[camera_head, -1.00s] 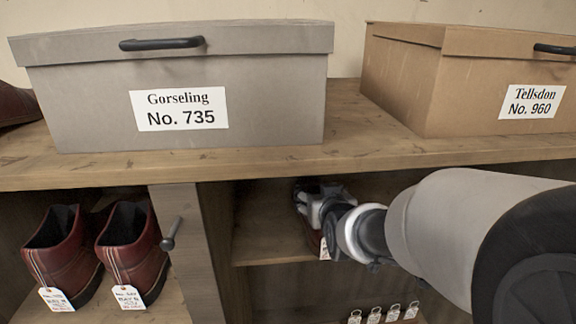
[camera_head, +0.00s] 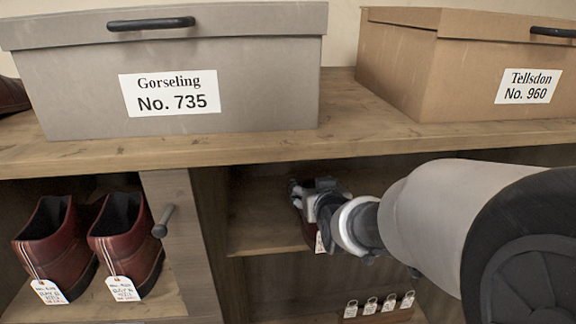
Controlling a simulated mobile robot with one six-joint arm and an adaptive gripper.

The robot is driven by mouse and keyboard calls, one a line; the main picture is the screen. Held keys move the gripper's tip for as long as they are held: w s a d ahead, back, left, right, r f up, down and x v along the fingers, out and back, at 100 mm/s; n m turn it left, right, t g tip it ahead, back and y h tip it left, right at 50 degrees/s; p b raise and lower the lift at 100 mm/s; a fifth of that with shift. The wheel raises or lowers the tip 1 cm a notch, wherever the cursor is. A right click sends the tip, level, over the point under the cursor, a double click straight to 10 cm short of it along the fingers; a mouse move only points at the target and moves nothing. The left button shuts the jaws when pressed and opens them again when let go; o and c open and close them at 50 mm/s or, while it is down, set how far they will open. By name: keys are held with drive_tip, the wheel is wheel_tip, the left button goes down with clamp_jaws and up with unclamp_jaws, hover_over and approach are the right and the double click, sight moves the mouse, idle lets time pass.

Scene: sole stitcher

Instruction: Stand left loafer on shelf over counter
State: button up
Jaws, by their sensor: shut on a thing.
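My gripper (camera_head: 318,194) is inside the middle compartment under the counter (camera_head: 250,150), shut on a dark red shoe (camera_head: 308,228) that is mostly hidden behind it. A white tag hangs by this shoe. The shoe is at or just above the compartment's shelf board (camera_head: 262,235); I cannot tell whether it touches. A pair of dark red loafers with white tags, one on the left (camera_head: 45,245) and one on the right (camera_head: 128,240), stands in the left compartment. Which one is a left shoe I cannot tell.
A grey box labelled Gorseling No. 735 (camera_head: 230,90) and a tan box labelled Tellsdon No. 960 (camera_head: 410,65) stand on the counter. A partition with a dark knob (camera_head: 163,221) divides the compartments. Several small tags (camera_head: 370,306) hang below the shelf board. Part of another shoe (camera_head: 12,95) shows at far left.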

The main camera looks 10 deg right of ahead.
drive_tip(key=shift+f+b, duration=0.2)
drive_tip(key=shift+b, duration=0.15)
drive_tip(key=o, duration=1.6)
drive_tip(key=shift+f, duration=0.1)
drive_tip(key=shift+s, duration=0.1)
